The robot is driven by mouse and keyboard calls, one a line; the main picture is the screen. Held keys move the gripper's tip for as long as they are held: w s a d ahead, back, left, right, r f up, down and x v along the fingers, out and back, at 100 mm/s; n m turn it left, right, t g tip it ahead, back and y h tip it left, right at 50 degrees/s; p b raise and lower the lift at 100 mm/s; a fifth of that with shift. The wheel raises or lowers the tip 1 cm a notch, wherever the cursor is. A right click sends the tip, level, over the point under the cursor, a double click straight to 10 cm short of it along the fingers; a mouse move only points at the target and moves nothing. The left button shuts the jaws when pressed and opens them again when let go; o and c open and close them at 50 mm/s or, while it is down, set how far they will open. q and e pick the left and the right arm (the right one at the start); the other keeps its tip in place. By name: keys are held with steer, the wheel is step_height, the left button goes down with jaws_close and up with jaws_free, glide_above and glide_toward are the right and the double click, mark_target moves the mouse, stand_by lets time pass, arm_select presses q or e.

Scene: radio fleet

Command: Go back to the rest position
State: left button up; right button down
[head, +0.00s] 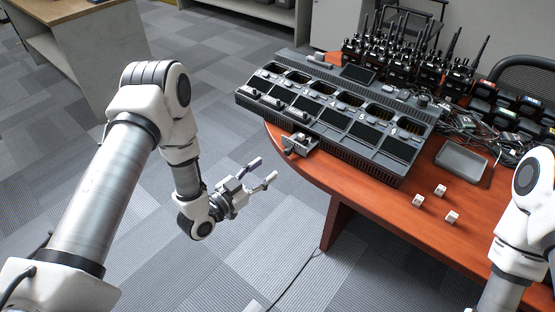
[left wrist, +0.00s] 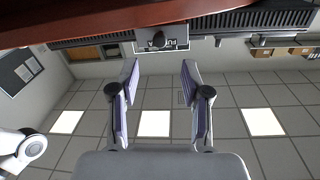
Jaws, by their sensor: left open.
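My left gripper (head: 262,172) is open and empty in the head view. It hangs over the carpet, left of the wooden table (head: 305,168) and apart from it. In the left wrist view its two fingers (left wrist: 160,80) are spread with nothing between them. My right arm comes in at the right edge of the head view, and its gripper is out of the picture.
A black charger rack (head: 345,155) stands on the table, with several radios (head: 425,65) behind it. A small metal bracket (head: 300,145) sits at the table's left edge. A grey tray (head: 461,161) and white cubes (head: 418,201) lie to the right. Carpet (head: 230,60) left of the table is clear.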

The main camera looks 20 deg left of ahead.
arm_select(q)
steer(key=shift+v, duration=1.9)
steer(key=s+d+f+g+y+p, duration=0.1)
steer(key=s+d+f+g+p, duration=0.2)
steer(key=s+d+g+p, duration=0.25)
steer(key=s+a+f+n+g+y, duration=0.2)
steer(key=s+g, duration=0.1)
steer(key=s, duration=0.4)
steer(key=s+a+f+n+g+y, duration=0.2)
steer(key=s+f+g, duration=0.1)
steer(key=s, duration=0.4)
steer(key=s+a+f+n+g+y+p, duration=0.1)
steer(key=s+a+f+n+g+y, duration=0.1)
steer(key=s+g, duration=0.3)
steer(key=shift+s+a+f+n, duration=0.25)
steer(key=shift+s+f+n, duration=0.3)
steer(key=shift+s, duration=0.6)
